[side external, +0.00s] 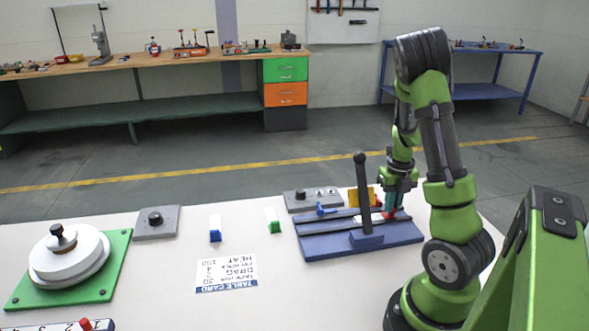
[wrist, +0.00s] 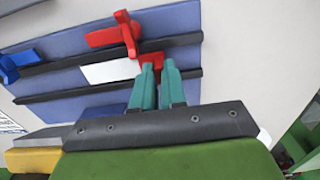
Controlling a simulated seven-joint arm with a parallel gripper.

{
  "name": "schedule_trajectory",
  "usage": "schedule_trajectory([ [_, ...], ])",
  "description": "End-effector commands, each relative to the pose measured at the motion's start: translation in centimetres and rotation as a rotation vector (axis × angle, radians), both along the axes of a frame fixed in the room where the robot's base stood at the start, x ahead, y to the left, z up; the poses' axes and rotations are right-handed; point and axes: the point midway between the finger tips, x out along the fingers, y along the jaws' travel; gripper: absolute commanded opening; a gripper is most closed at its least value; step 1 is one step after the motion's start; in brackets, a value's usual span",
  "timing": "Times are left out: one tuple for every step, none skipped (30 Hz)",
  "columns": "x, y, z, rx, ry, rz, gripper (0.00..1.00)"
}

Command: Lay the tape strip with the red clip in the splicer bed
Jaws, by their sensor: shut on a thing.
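The splicer bed is a blue board with two dark rails; its bare edge shows in the side external view (side external: 315,251) and its surface in the wrist view (wrist: 60,52). The white tape strip (wrist: 105,71) lies along the channel between the rails in the wrist view. The red clip (wrist: 152,58) is at the strip's right end. My gripper (wrist: 157,68) is shut on the red clip, low over the bed. In the side external view my gripper (side external: 390,210) is at the bed's right end. Whether the strip touches the bed fully I cannot tell.
A red lever (wrist: 113,36) and a blue lever (wrist: 10,66) sit on the bed. A tall black handle (side external: 362,185) rises from the bed. A yellow block (side external: 356,198) stands behind. Blue (side external: 215,235) and green (side external: 274,226) clips and a card (side external: 227,272) lie left.

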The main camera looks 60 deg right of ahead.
Motion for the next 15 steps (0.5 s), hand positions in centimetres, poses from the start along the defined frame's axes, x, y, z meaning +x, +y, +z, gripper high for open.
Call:
schedule_trajectory([
  [0.0, 0.0, 0.01, 0.0, 0.0, 0.0, 0.0],
  [0.0, 0.0, 0.01, 0.0, 0.0, 0.0, 0.0],
  [0.0, 0.0, 0.01, 0.0, 0.0, 0.0, 0.18],
  [0.0, 0.0, 0.01, 0.0, 0.0, 0.0, 0.22],
  [0.0, 0.0, 0.02, 0.0, 0.0, 0.0, 0.27],
  [0.0, 0.0, 0.02, 0.0, 0.0, 0.0, 0.33],
  [0.01, -0.01, 0.02, 0.0, 0.0, 0.0, 0.38],
  [0.01, -0.01, 0.02, 0.0, 0.0, 0.0, 0.41],
  [0.01, -0.01, 0.02, 0.0, 0.0, 0.0, 0.41],
  [0.01, -0.01, 0.03, 0.0, 0.0, 0.0, 0.41],
  [0.01, -0.01, 0.03, 0.0, 0.0, 0.0, 0.41],
  [0.01, -0.01, 0.03, 0.0, 0.0, 0.0, 0.41],
  [0.01, -0.01, 0.03, 0.0, 0.0, 0.0, 0.41],
  [0.01, -0.01, 0.03, 0.0, 0.0, 0.0, 0.41],
  [0.01, -0.01, 0.04, 0.0, 0.0, 0.0, 0.41],
])
